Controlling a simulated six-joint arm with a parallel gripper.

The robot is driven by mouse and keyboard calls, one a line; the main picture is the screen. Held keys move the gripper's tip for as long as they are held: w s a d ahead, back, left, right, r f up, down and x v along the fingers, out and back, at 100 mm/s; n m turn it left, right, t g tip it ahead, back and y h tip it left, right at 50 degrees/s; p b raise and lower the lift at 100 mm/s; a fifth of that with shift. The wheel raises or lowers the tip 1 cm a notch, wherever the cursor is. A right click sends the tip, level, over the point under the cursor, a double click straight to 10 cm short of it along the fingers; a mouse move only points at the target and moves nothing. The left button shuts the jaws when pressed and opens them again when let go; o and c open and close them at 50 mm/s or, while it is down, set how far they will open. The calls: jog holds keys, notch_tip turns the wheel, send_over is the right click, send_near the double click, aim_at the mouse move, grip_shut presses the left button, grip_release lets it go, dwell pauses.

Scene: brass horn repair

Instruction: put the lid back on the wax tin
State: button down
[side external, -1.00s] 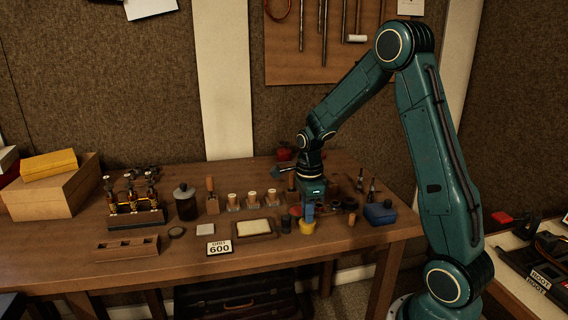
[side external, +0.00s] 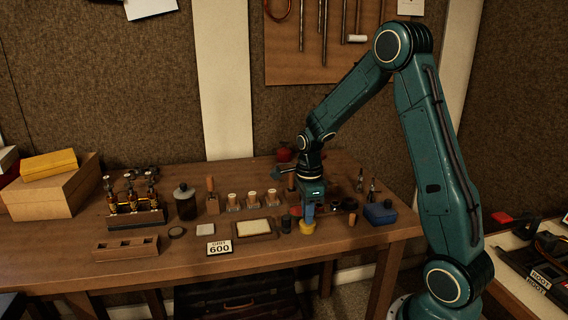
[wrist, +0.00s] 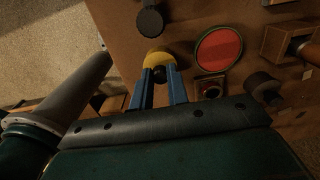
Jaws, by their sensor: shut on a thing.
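The round yellow lid (side external: 307,228) is low at the table near its front edge. It also shows in the wrist view (wrist: 156,59), with a dark knob (wrist: 159,74) between my fingertips. My gripper (side external: 308,211) points down and is shut on the lid by this knob. Whether the lid touches the table I cannot tell. A round open tin with a dark green rim and red inside, seemingly the wax tin (wrist: 218,50), stands right of the lid in the wrist view, apart from it. In the side view it is mostly hidden behind my fingers.
A dark cylinder (side external: 286,224) stands just left of the lid. A framed pale pad (side external: 254,229) and a 600 sign (side external: 219,247) lie further left. A blue box (side external: 380,213) and a cork-like piece (side external: 352,219) are to the right. Small parts crowd behind; the front edge is clear.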

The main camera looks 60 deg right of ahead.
jog(key=c, duration=0.8)
grip_release()
jog(key=shift+r, duration=0.2)
jog(key=shift+r, duration=3.3)
jog(key=shift+c, duration=0.4)
grip_shut()
jog(key=shift+f, duration=2.75)
